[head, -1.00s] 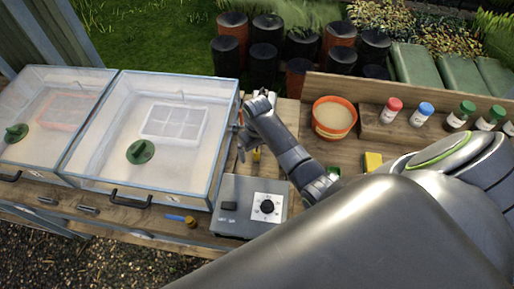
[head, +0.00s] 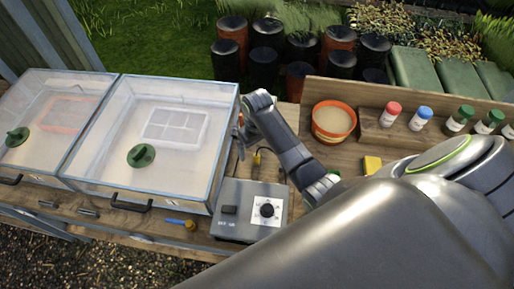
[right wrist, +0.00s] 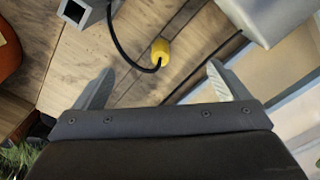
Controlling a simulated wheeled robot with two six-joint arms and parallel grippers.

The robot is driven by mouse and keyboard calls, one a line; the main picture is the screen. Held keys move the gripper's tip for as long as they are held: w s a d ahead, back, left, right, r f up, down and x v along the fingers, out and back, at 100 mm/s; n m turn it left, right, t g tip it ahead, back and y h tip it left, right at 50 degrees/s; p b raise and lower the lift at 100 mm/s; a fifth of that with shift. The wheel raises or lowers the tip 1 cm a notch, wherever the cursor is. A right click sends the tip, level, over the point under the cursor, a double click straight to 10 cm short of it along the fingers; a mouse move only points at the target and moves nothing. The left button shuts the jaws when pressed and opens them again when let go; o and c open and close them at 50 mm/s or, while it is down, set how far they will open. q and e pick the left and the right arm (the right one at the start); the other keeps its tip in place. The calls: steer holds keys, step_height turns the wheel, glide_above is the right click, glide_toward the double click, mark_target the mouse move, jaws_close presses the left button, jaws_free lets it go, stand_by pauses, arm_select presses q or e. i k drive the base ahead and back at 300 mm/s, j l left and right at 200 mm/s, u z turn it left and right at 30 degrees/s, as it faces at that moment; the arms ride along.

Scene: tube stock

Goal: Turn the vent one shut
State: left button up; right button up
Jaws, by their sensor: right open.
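Two green vent knobs sit on the clear lids of two propagator boxes in the head view. One vent (head: 141,155) is on the nearer, larger-looking box, the other vent (head: 17,137) on the box at far left. I cannot tell from any label which is vent one. My right gripper (head: 239,133) is by the right edge of the right box, to the right of both vents and apart from them. In the right wrist view the gripper (right wrist: 158,80) has its fingers wide apart with nothing between them. My left gripper is not in view.
A grey control box (head: 232,225) with a dial stands in front of my right forearm. A yellow plug (right wrist: 160,50) on a black cable lies below the gripper. An orange pot (head: 333,122) and capped bottles (head: 420,116) are at right. A yellow-blue tool (head: 181,222) lies at the front edge.

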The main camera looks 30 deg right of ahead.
mark_target(141, 155)
steer(key=k, duration=1.5)
